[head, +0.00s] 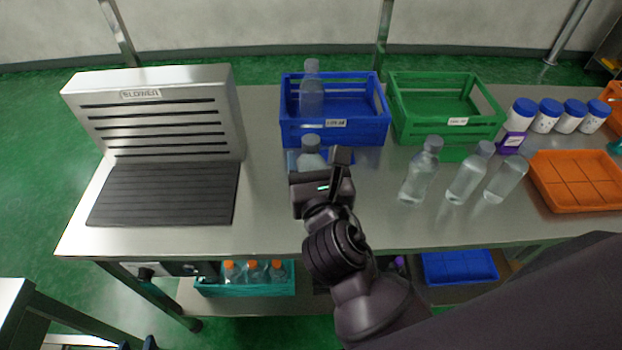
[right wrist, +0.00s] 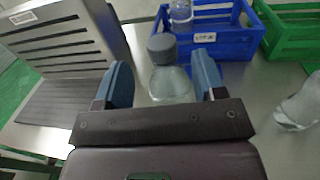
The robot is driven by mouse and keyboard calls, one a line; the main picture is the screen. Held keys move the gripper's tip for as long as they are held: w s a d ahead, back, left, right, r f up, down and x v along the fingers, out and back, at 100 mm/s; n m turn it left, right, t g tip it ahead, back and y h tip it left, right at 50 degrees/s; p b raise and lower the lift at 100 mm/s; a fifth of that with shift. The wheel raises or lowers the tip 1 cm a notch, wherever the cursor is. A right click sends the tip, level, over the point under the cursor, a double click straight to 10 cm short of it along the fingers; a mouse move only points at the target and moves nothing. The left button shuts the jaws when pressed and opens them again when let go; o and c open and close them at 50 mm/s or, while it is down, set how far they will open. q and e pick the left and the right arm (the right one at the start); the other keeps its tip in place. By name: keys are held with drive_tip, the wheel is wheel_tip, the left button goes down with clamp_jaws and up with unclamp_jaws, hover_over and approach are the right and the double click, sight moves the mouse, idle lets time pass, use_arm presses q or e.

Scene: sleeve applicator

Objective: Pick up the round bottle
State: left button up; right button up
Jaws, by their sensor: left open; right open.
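A clear bottle with a grey cap (head: 311,146) stands upright on the table in front of the blue crate. It also shows in the right wrist view (right wrist: 168,82), between the two blue fingers of my right gripper (right wrist: 163,80). That gripper (head: 318,162) is open around the bottle, with a gap visible on each side; the bottle's lower part is hidden behind the gripper. Similar clear bottles stand to the right: one (head: 419,172), a second (head: 469,176) and a third (head: 505,180). My left gripper (head: 137,344) shows only dark fingertips at the bottom edge, apart and empty.
A blue crate (head: 334,132) holding a clear bottle (head: 311,92) and a green crate (head: 446,128) stand behind. A metal blower (head: 160,105) is at left, an orange tray (head: 580,208) and white jars (head: 547,116) at right. The tabletop left of the bottle (head: 263,190) is clear.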

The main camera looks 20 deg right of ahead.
sight(309, 136)
drive_tip(key=shift+w+d, duration=0.2)
drive_tip(key=shift+w, duration=0.85)
drive_tip(key=shift+w+d, duration=0.2)
drive_tip(key=shift+w, duration=0.85)
drive_tip(key=shift+w+d, duration=0.2)
drive_tip(key=shift+w, duration=0.85)
clamp_jaws()
drive_tip(key=shift+r, duration=0.1)
